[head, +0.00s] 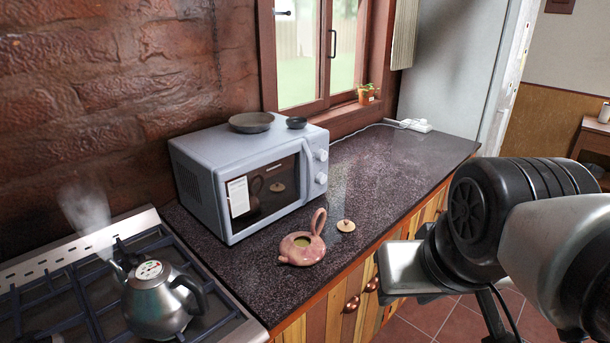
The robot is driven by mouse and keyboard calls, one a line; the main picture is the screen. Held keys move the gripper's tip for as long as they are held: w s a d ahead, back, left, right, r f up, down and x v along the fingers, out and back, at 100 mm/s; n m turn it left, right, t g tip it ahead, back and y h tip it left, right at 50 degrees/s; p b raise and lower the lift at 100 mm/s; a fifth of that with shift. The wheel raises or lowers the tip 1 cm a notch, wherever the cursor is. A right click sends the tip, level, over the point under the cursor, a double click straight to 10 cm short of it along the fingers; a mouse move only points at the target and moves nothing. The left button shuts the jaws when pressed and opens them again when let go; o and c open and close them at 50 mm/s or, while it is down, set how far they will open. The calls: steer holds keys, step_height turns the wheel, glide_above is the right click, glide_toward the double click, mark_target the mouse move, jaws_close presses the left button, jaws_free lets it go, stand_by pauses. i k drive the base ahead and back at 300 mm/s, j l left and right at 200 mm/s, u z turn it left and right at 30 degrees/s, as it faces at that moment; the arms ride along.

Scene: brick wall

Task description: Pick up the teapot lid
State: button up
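The teapot lid (346,226) is a small tan disc with a knob on top. It lies on the dark speckled counter (400,172), just right of the teapot. The teapot (301,249) is pinkish brown and stands open on the counter near its front edge, with a tall loop handle and its spout to the left. Lid and teapot are apart. My arm comes in from the right, and its pale grey end (403,268) is beyond the counter's front edge, right of and below the lid in the picture. No fingertips can be made out, and nothing is seen held.
A microwave (222,165) stands behind the teapot, with a pan (251,122) and small dark bowl (296,122) on top. A steaming kettle (160,300) sits on the stove at left. The counter right of the lid is clear up to a white power strip (415,125).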

mark_target(345, 226)
steer(key=k+u, duration=0.15)
steer(key=k, duration=0.5)
steer(key=i+u, duration=0.1)
steer(key=u, duration=1.25)
steer(key=i+l, duration=0.1)
steer(key=l, duration=0.4)
steer(key=i+l, duration=0.1)
steer(key=l, duration=0.35)
steer(key=i+l, duration=0.15)
steer(key=l, duration=0.35)
steer(key=i+l, duration=0.1)
steer(key=l, duration=0.35)
steer(key=i+l, duration=0.1)
steer(key=l, duration=0.4)
steer(key=i+l, duration=0.1)
steer(key=l, duration=0.4)
steer(key=i+l, duration=0.15)
steer(key=l, duration=0.3)
